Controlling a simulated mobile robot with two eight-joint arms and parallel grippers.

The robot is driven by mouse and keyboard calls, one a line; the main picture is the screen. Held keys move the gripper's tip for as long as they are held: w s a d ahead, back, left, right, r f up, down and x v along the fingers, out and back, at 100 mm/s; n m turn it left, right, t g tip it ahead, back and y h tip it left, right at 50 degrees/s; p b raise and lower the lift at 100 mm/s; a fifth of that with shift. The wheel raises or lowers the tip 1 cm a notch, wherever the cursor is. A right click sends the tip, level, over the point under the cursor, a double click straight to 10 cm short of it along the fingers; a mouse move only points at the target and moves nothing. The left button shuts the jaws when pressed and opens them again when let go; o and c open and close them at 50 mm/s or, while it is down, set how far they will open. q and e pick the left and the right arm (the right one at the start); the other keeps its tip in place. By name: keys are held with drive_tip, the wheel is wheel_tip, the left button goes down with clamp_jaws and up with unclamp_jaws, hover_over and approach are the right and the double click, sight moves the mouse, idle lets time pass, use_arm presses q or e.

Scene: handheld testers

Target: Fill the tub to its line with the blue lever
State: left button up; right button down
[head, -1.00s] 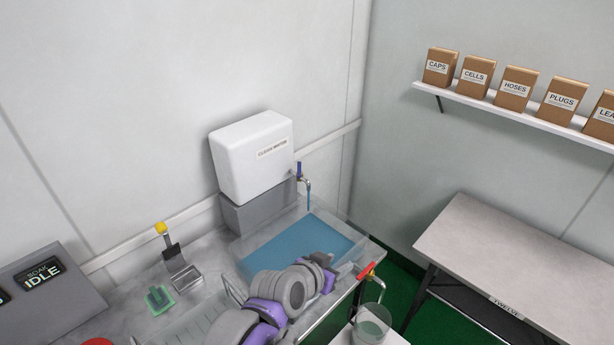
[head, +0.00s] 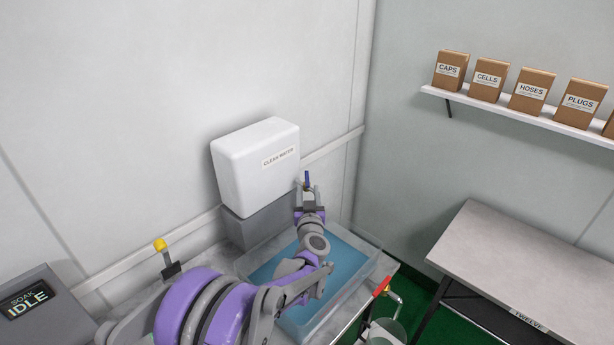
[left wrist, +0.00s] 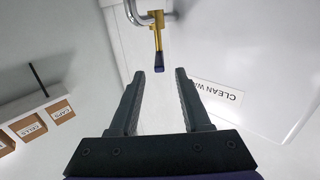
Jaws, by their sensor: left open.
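The blue lever (head: 307,177) stands upright on the tap beside the white clean water tank (head: 255,160). The clear tub (head: 362,281) holds blue water below the tap. My arm covers part of the tub, and I cannot make out its line.
A red-handled tap (head: 381,287) is at the tub's right front, above a clear container (head: 386,333). A yellow-topped lever (head: 160,245) and a display reading IDLE (head: 27,299) are on the left. A side table (head: 500,255) is at right.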

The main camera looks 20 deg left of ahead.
sight(307, 176)
use_arm(q)
drive_tip(key=p+x, duration=0.1)
drive_tip(key=x, duration=0.6)
drive_tip(key=shift+w+a+r+p, duration=0.1)
drive_tip(key=shift+w+r+p, duration=0.05)
drive_tip(key=shift+w+p, duration=0.2)
drive_tip(key=shift+w+a, duration=0.2)
drive_tip(key=shift+w, duration=0.2)
use_arm(e)
drive_tip(key=r, duration=0.1)
drive_tip(key=w+r, duration=0.1)
drive_tip(key=shift+r, duration=0.4)
use_arm(q)
clamp_jaws()
